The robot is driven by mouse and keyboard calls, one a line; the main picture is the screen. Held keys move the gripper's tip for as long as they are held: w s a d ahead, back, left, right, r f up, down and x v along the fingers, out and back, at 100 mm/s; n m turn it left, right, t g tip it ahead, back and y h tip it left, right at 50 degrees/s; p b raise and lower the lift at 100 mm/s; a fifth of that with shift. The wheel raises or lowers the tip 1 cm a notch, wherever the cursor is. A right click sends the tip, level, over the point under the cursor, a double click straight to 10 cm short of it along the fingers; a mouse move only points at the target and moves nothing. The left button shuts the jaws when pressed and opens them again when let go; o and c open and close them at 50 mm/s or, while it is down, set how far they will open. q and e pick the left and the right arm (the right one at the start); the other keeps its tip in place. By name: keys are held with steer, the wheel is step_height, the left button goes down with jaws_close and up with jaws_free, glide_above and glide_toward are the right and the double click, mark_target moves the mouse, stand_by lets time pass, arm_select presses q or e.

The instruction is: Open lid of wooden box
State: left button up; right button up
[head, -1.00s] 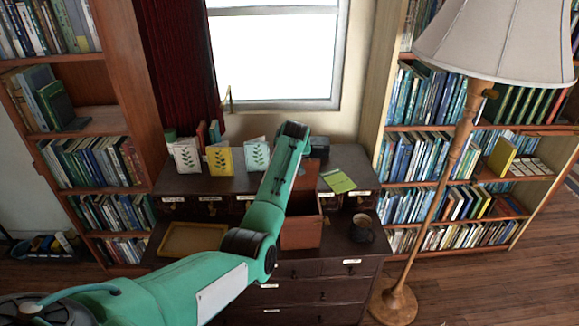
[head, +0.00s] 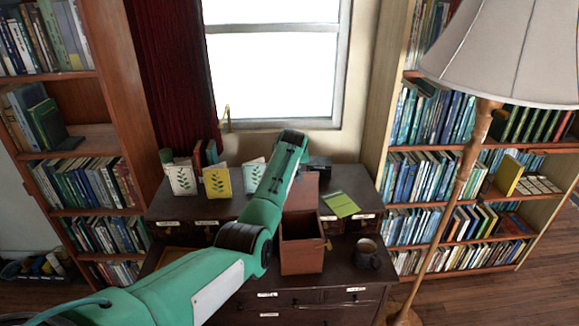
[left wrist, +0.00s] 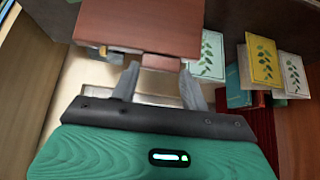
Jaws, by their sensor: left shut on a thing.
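The reddish-brown wooden box (head: 301,258) stands on the dark dresser, and I see into its empty-looking inside from above. Its lid (head: 303,190) is raised and stands roughly upright at the back of the box, partly hidden behind my left arm. In the left wrist view the lid (left wrist: 140,25) is a flat brown panel ahead of the fingers. My left gripper (left wrist: 160,82) is shut on the lid, with a small tab at its edge between the fingers. In the head view my left arm hides the fingers. My right gripper is in neither view.
The dresser (head: 300,297) also bears a dark mug (head: 366,254) right of the box, a green notepad (head: 341,205), and leaf-patterned cards such as a yellow one (head: 217,180). A floor lamp (head: 460,185) stands to the right. Bookcases flank the window.

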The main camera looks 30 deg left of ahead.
arm_select(q)
steer(key=shift+r, duration=0.15)
steer(key=o, duration=1.4)
steer(key=b+v, duration=0.3)
steer(key=v, duration=1)
steer(key=shift+s+r+b, duration=0.2)
steer(key=shift+r+b, duration=0.05)
steer(key=shift+b, duration=0.15)
steer(key=shift+d, duration=0.1)
